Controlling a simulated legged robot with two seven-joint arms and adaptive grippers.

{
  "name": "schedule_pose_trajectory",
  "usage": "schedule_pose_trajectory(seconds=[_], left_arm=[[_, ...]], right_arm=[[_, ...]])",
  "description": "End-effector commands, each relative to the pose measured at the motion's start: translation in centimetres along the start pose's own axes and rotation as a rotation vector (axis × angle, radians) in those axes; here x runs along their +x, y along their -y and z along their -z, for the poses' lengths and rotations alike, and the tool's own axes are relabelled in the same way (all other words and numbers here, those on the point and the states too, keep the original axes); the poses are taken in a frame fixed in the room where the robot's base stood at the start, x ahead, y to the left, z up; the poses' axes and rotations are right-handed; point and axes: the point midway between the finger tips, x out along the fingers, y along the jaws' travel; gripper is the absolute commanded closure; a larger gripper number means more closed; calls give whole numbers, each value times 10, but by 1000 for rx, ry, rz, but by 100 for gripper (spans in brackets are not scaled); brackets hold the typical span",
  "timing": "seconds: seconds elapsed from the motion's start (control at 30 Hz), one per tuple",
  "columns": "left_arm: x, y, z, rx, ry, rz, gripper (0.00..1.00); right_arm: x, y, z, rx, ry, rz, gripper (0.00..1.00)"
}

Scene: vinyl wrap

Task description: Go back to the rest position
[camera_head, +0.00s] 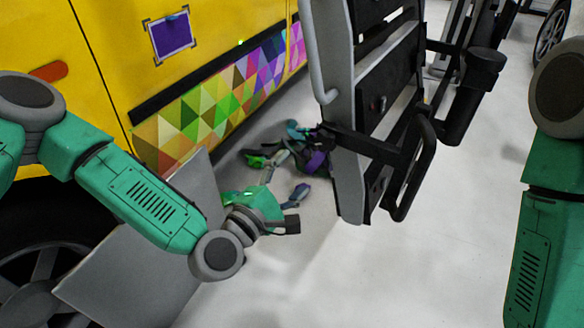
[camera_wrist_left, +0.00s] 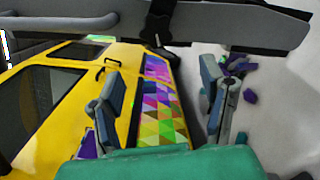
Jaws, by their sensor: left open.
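My left gripper (camera_head: 291,174) is open and empty, held out in front of the yellow vehicle's lower side. In the left wrist view its two fingers (camera_wrist_left: 158,78) stand wide apart with nothing between them. My left arm comes in from the left, bent at the wrist. My right arm shows at the right edge, hanging down; its gripper is out of view. The yellow vehicle (camera_head: 105,25) carries a multicoloured triangle-pattern wrap strip (camera_head: 215,105) and a purple patch (camera_head: 172,36) within corner marks.
A grey and black rack (camera_head: 345,110) with handles stands close to the right of my left gripper. Purple and green scraps (camera_head: 316,160) lie on the floor beyond it. A flat grey panel (camera_head: 130,275) sits behind my left forearm. The pale floor (camera_head: 400,285) is clear at lower right.

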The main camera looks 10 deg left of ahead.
Motion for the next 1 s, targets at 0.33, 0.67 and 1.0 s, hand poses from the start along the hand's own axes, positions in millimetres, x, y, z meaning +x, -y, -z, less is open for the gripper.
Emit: schedule_pose_trajectory(seconds=[0.33, 0.67, 1.0], left_arm=[[-18, 42, -3, 130, 20, 152, 36], [-182, 183, 65, 872, 233, 937, 36], [-329, 160, 165, 1319, 465, 1532, 36]], right_arm=[[0, 0, 0, 0, 0, 0, 60], [0, 0, 0, 0, 1, 0, 60], [0, 0, 0, 0, 1, 0, 60]])
